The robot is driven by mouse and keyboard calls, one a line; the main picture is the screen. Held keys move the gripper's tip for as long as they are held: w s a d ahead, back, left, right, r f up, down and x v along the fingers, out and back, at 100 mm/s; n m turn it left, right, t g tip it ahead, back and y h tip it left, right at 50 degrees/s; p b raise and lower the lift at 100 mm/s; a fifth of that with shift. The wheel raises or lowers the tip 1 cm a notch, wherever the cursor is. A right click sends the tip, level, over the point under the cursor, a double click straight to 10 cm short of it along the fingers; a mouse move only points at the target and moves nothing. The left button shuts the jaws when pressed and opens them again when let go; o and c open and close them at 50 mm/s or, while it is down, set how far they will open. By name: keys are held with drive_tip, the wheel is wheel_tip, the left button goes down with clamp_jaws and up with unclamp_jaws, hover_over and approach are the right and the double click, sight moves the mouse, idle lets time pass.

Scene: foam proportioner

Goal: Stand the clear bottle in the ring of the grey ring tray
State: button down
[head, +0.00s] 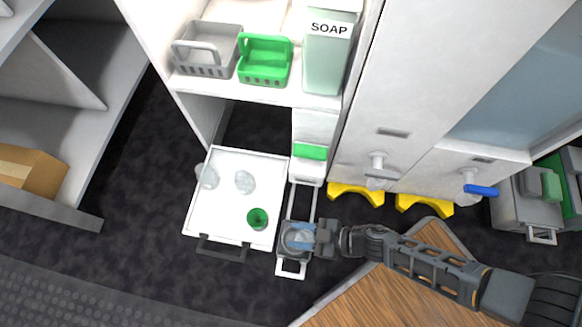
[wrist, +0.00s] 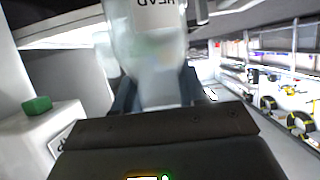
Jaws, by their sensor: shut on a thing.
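The clear bottle (wrist: 150,62) is between my gripper's fingers in the wrist view, with dark lettering on it. In the head view the bottle (head: 297,236) shows from above, over the grey ring tray (head: 291,254) or in its ring; I cannot tell whether it touches the bottom. My gripper (head: 310,234) is shut on the bottle from the right side. The fingers (wrist: 159,95) stand on both sides of the bottle in the wrist view. The tray is pulled out on two rails, and the bottle and gripper hide most of the ring.
A white pulled-out tray (head: 215,220) left of the ring tray holds clear round items (head: 244,182) and a green one (head: 257,219). Above are a soap container (head: 324,60), a grey basket (head: 207,50) and a green basket (head: 265,62). A wooden surface (head: 380,290) lies below my arm.

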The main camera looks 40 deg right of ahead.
wheel_tip(320, 180, down, 6)
drive_tip(key=w+a+b, duration=0.1)
drive_tip(key=w+b, duration=0.1)
drive_tip(key=b, duration=0.1)
drive_tip(key=shift+w+a+r+b, duration=0.2)
drive_tip(key=shift+b, duration=0.1)
drive_tip(key=shift+f+b, duration=0.35)
drive_tip(key=shift+f, duration=0.05)
drive_tip(key=c, duration=0.6)
unclamp_jaws()
